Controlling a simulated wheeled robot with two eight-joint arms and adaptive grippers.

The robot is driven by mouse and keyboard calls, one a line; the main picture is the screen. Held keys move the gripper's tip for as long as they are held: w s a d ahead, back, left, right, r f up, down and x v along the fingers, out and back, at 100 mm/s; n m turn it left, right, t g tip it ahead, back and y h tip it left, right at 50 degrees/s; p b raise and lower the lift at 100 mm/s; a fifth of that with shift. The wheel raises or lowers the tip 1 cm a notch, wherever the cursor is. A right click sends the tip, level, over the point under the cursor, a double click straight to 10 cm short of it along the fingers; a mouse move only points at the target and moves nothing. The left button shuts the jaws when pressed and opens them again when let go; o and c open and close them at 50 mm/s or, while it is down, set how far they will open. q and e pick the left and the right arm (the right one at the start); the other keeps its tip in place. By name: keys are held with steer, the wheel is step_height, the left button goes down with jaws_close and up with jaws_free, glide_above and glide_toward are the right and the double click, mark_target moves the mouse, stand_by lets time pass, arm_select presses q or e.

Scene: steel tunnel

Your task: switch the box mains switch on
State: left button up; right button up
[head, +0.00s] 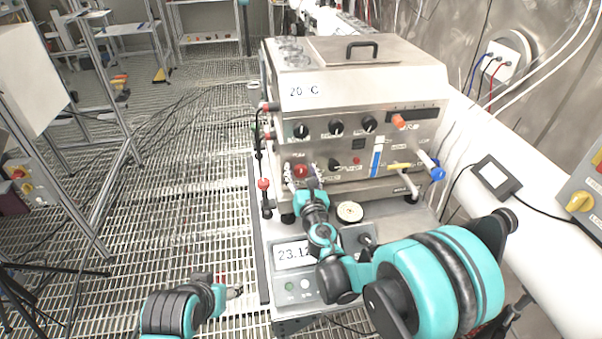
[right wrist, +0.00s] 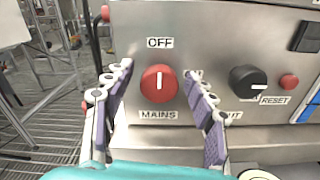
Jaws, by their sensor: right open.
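The mains switch is a round red knob (right wrist: 158,83) on the steel front of the box (head: 350,88). It also shows in the head view (head: 300,171). Its white line stands upright, toward the OFF label (right wrist: 160,43). The MAINS label is below it, and a label at its right is partly hidden by a finger. My right gripper (right wrist: 160,90) is open, one finger on each side of the knob, with a visible gap to it on both sides. My left gripper (head: 235,292) is low at the left, away from the box; its fingers are too small to judge.
A black knob (right wrist: 255,83) and a small red RESET button (right wrist: 289,82) sit right of the switch. A scale display (head: 293,254) and a round pale dish (head: 349,212) are below the box front. A thick white pipe (head: 520,205) runs along the right.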

steer(key=c, duration=1.2)
steer(key=shift+o, duration=0.2)
steer(key=shift+m, duration=0.3)
steer(key=m+b, duration=0.1)
steer(key=m, duration=0.3)
steer(key=shift+d, duration=0.1)
steer(key=m, duration=0.4)
steer(key=shift+f+m, duration=0.1)
steer(key=shift+m, duration=0.3)
steer(key=m+b, duration=0.1)
steer(key=m, duration=0.3)
steer(key=shift+m, duration=0.3)
steer(key=shift+f+m, duration=0.1)
steer(key=shift+m, duration=1.8)
